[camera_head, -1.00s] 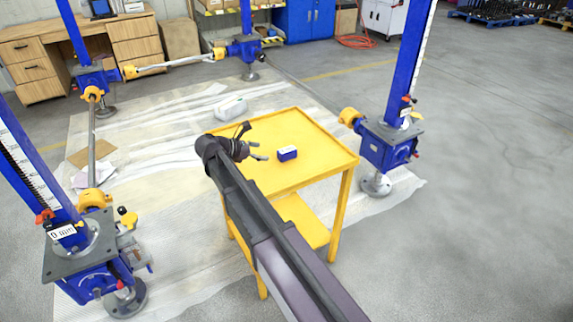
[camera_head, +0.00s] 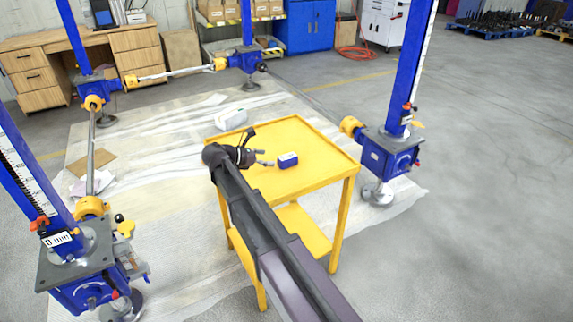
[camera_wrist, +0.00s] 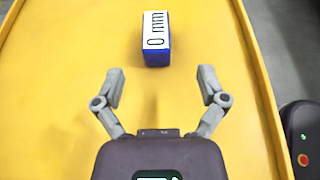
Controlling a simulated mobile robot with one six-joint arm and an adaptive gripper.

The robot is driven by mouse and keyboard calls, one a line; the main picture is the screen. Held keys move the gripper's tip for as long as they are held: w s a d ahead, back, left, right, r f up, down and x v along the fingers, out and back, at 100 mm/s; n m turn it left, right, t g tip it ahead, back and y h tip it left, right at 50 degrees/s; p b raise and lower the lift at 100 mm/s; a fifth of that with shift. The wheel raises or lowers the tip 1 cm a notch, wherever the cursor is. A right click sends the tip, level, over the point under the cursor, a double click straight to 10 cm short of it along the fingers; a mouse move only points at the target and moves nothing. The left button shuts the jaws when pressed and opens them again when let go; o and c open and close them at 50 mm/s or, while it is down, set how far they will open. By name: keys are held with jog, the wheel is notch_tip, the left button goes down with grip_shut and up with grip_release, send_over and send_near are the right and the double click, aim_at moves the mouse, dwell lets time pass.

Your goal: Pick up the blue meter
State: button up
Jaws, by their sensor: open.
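The blue meter (camera_head: 288,160) is a small blue block lying on the yellow table (camera_head: 318,150). In the wrist view the meter (camera_wrist: 156,42) shows a white face with black marks, and it lies ahead of the fingertips, roughly between their lines. My gripper (camera_head: 266,158) is just left of the meter in the head view. In the wrist view my gripper (camera_wrist: 160,84) is open and empty, its two fingers apart, with bare yellow tabletop between them. The meter is not touched by either finger.
The table has a raised rim and a lower shelf (camera_head: 300,228). Blue screw jacks stand around it, one close at the right (camera_head: 390,152) and one at the left front (camera_head: 82,262). A pale container (camera_head: 231,119) sits on the floor sheet behind the table.

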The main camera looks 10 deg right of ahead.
aim_at(285, 158)
jog(key=shift+b+x, duration=0.7)
jog(key=shift+x, duration=1.7)
jog(key=shift+d, duration=0.1)
jog(key=shift+w+b+x, duration=0.1)
jog(key=shift+b+x, duration=0.4)
jog(key=shift+x, duration=0.75)
jog(key=shift+w+b+x, duration=0.15)
jog(key=shift+b+x, duration=0.3)
jog(key=shift+x, duration=0.8)
grip_shut()
